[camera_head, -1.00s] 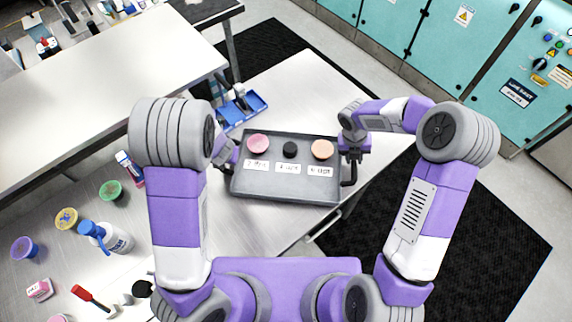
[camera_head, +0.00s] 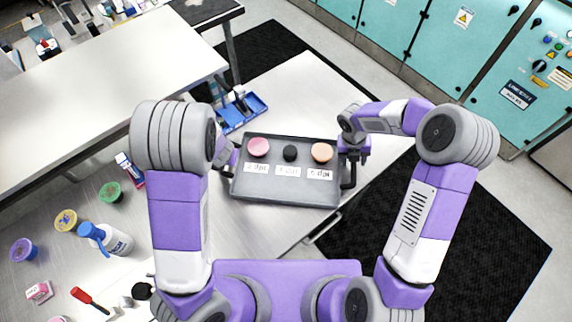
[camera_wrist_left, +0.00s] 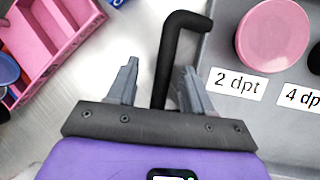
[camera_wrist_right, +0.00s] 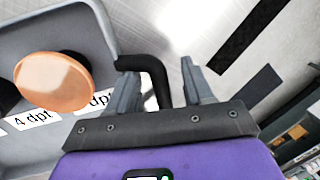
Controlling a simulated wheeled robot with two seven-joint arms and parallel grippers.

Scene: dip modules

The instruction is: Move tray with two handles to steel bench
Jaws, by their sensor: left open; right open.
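The grey tray (camera_head: 285,188) lies on the steel bench surface between my two grippers. It holds a pink, a black and an orange round piece behind white labels. In the left wrist view, its black left handle (camera_wrist_left: 172,65) stands between the spread fingers of my left gripper (camera_wrist_left: 155,90). In the right wrist view, its black right handle (camera_wrist_right: 155,75) runs between the spread fingers of my right gripper (camera_wrist_right: 163,90), close to one finger. Both grippers are open. In the head view, my right gripper (camera_head: 352,160) is at the tray's right edge; the left one is partly hidden by my arm.
A blue tray (camera_head: 243,112) stands just behind the grey tray. A blue-capped bottle (camera_head: 112,240) and several coloured pots are at the left. A long white-topped bench (camera_head: 100,85) is at the back left. Teal cabinets (camera_head: 450,45) stand at the back right.

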